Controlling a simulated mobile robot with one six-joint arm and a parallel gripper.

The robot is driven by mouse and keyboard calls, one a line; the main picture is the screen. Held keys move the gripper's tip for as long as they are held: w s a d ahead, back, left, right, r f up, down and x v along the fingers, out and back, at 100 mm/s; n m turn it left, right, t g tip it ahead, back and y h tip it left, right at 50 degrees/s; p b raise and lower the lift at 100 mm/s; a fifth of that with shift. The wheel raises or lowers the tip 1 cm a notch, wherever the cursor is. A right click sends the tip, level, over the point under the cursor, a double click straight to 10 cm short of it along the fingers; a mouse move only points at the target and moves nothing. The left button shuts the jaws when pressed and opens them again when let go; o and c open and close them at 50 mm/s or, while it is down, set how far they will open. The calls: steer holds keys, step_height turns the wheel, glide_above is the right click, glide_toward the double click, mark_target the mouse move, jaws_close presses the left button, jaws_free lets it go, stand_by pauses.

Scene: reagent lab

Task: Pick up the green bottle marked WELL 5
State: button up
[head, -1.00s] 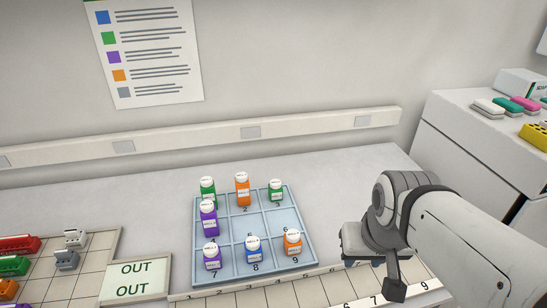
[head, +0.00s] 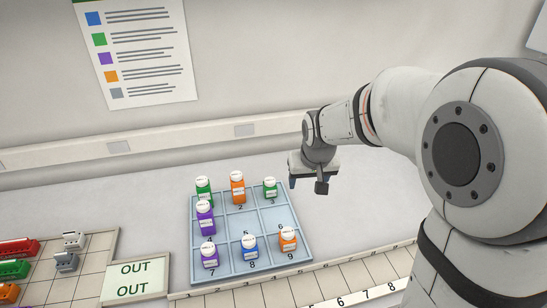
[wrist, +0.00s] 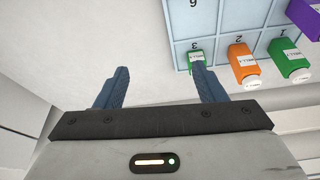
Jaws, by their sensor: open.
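Two green bottles with white caps stand in the blue numbered rack (head: 258,221). The taller green bottle (head: 204,190) is in the back left compartment. The shorter green bottle (head: 270,187) is in compartment 3, back right. My gripper (head: 312,182) is open and empty, above and to the right of the shorter bottle. In the wrist view my open fingers (wrist: 162,80) are over bare bench; the shorter green bottle (wrist: 197,62) is just beyond the right fingertip.
An orange bottle (head: 238,188) stands between the green ones. A purple bottle (head: 205,218) is at middle left; purple (head: 210,255), blue (head: 250,248) and orange (head: 288,240) bottles fill the front row. The OUT card (head: 136,281) lies left. The rack's middle compartment is empty.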

steer(key=n+p, duration=0.1)
steer(key=p, duration=0.1)
glide_toward(271, 182)
steer(key=shift+y, duration=0.3)
steer(key=x, duration=0.5)
steer(key=shift+d, duration=0.1)
steer(key=shift+p+x, duration=1.35)
steer(key=shift+x, duration=2.6)
steer(key=shift+d, duration=0.1)
steer(key=shift+c, duration=0.4)
steer(key=c, duration=1)
